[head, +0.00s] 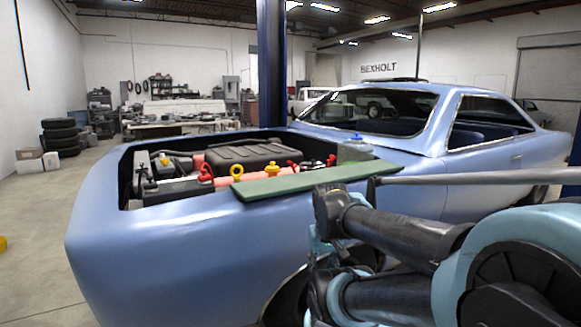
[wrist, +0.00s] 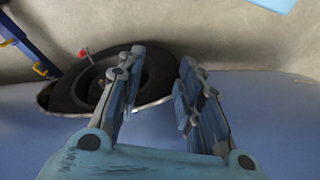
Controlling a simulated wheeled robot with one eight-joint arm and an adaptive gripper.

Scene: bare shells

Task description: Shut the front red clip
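Small red pieces show along the near side of the open engine bay in the head view. One red clip-like piece (head: 206,173) stands at the left, and two more, a middle one (head: 293,165) and a right one (head: 330,160), lie farther right. Which is the front red clip, and whether any is open or shut, I cannot tell. My gripper (wrist: 162,56) is open and empty in the wrist view, its two fingers apart beside the car's blue flank and wheel. In the head view my arm is right of the clips, outside the fender; the fingers are not clearly visible.
A green pad (head: 300,181) lies over the near fender. A yellow ring handle (head: 237,171) and a yellow cap (head: 272,169) stand close to the red pieces. A black engine cover (head: 241,153) fills the bay's middle. A blue post (head: 271,65) rises behind the car.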

